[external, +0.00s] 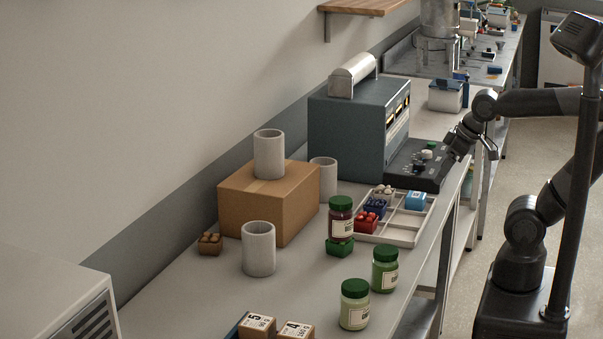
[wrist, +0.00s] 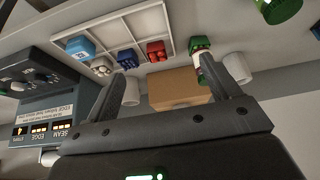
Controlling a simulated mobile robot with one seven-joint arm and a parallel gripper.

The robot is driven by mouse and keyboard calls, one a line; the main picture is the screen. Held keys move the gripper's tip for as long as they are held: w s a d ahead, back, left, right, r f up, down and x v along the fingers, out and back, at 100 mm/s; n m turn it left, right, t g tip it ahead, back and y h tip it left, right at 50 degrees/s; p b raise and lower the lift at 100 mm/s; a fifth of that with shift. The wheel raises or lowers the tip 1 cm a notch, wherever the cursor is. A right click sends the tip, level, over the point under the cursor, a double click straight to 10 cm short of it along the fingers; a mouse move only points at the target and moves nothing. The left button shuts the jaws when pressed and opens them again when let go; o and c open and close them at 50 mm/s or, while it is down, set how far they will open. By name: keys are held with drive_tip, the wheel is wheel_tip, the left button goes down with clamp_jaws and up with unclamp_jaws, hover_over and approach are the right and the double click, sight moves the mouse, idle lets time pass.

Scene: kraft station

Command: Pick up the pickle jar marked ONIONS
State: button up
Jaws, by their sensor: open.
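Three jars with green lids stand on the bench. A dark red jar (external: 341,222) sits on a green block (external: 339,247). Two pale green jars, one to the right (external: 385,270) and one at the front (external: 354,306), stand on the bare bench. Their labels are too small to read. My gripper (external: 462,142) is by the dark control panel, well behind and right of the jars. In the wrist view, tilted upside down, my gripper (wrist: 164,78) is open and empty. A green-lidded jar (wrist: 279,9) shows at its top edge; the right finger partly covers the jar on the block.
A divided white tray (external: 398,226) with coloured parts lies beside the red jar. A cardboard box (external: 268,205), grey cylinders (external: 258,250) and a blue-grey machine (external: 355,125) stand behind. Numbered small boxes (external: 257,326) are at the front. Bench between tray and green jars is clear.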

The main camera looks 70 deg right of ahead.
idle(0.7)
drive_tip(key=n+y, duration=0.2)
drive_tip(key=n, duration=0.3)
hover_over(356, 285)
drive_tip(key=s+d, duration=0.2)
drive_tip(key=s, duration=0.2)
wheel_tip(356, 285, down, 6)
drive_tip(key=x, duration=1.1)
drive_tip(key=shift+s+a+r, duration=0.1)
drive_tip(key=shift+a, duration=0.2)
drive_tip(key=shift+r+m, duration=0.1)
drive_tip(key=shift+m, duration=0.2)
drive_tip(key=c, duration=1.3)
